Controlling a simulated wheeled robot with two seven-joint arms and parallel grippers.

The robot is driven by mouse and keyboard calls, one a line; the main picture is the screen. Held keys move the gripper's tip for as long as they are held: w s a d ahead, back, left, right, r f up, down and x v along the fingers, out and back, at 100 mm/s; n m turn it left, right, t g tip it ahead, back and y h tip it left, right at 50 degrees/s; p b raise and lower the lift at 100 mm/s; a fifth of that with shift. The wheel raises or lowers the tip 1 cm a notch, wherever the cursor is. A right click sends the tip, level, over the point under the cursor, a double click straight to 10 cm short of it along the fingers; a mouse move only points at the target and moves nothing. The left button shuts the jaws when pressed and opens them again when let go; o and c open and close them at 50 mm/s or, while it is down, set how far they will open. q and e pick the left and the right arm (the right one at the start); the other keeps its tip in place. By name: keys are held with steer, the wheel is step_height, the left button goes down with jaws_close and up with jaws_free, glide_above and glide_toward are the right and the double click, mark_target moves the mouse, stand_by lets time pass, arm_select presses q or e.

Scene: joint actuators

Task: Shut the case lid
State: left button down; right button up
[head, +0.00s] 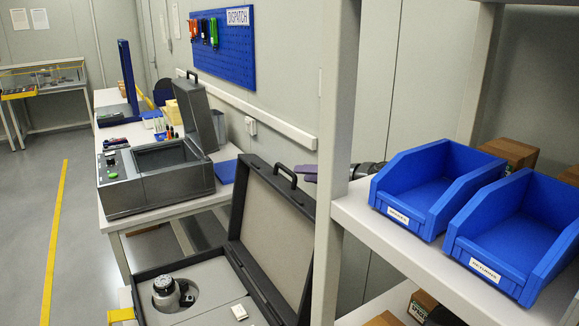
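The case is dark grey and stands open at the bottom of the head view. Its lid (277,236) is raised, leaning slightly back, with a pale lining and a dark handle on its top edge. The base (212,281) has a pale insert; a round metal actuator (168,294) sits in its cutout and a small white block (239,312) lies to the right. The base's near part is cut off by the frame. What seems to be my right gripper (308,173) shows purplish fingertips just above the lid's upper right, partly hidden by the shelf post. My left gripper is not in view.
The grey shelf post (336,150) stands right of the lid. Two blue bins (422,190) (520,235) sit on the shelf (400,246). Behind the case, a white bench (118,226) carries a grey open-lidded machine (160,180). Floor is free at left, beyond a yellow line (53,240).

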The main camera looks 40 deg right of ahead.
mark_target(288, 171)
steer(key=shift+w+d+r, duration=0.1)
stand_by(0.3)
steer(key=shift+w+p, duration=0.3)
steer(key=shift+w, duration=0.15)
steer(key=p+x, duration=0.3)
steer(key=x, duration=0.3)
steer(key=shift+r, duration=0.1)
steer(key=shift+w+f, duration=0.25)
steer(key=shift+w, duration=0.15)
steer(key=shift+c, duration=0.2)
